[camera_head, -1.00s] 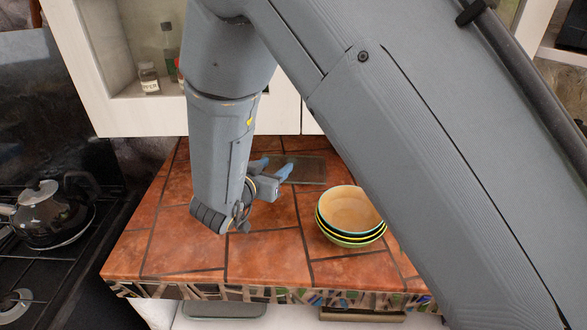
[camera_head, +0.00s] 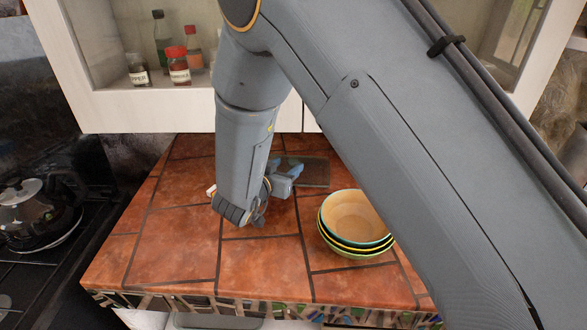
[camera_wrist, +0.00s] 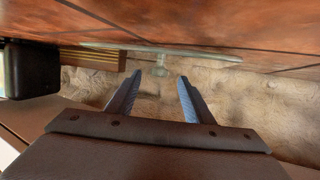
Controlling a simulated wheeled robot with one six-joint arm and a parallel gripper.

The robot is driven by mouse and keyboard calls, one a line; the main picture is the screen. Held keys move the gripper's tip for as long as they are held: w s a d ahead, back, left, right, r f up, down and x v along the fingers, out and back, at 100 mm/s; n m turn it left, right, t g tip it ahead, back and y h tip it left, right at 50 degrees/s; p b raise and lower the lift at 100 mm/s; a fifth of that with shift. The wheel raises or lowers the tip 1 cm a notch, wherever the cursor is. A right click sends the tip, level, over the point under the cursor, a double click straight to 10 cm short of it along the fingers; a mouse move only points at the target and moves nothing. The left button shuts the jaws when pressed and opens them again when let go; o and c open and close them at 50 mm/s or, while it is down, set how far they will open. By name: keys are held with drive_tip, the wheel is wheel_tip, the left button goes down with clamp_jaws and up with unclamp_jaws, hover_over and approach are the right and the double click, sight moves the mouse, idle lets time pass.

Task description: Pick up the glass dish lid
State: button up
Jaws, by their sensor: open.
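The glass dish lid (camera_head: 314,172) is a flat, clear, rectangular sheet on the tiled counter, towards the back wall. In the wrist view the lid (camera_wrist: 205,54) shows edge-on, with a small clear knob near the picture's middle. My gripper (camera_head: 288,168) is at the lid's left part in the head view, and my forearm hides some of the area. In the wrist view my gripper (camera_wrist: 159,78) has its two blue fingers apart, with the knob between the fingertips in the picture. Nothing is held, and I cannot tell the exact depth gap.
A stack of bowls (camera_head: 356,222) stands on the counter right of my gripper. A stove with a kettle (camera_head: 32,205) is at the left. A glazed cabinet with jars (camera_head: 178,66) hangs above the counter. A striped wooden block (camera_wrist: 92,59) shows left in the wrist view.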

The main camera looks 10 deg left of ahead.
sight(293, 160)
drive_tip(key=x, duration=0.3)
drive_tip(key=shift+w+d+r+p, duration=0.1)
drive_tip(key=shift+w+p, duration=0.1)
drive_tip(key=shift+p, duration=0.2)
clamp_jaws()
drive_tip(key=shift+r, duration=0.1)
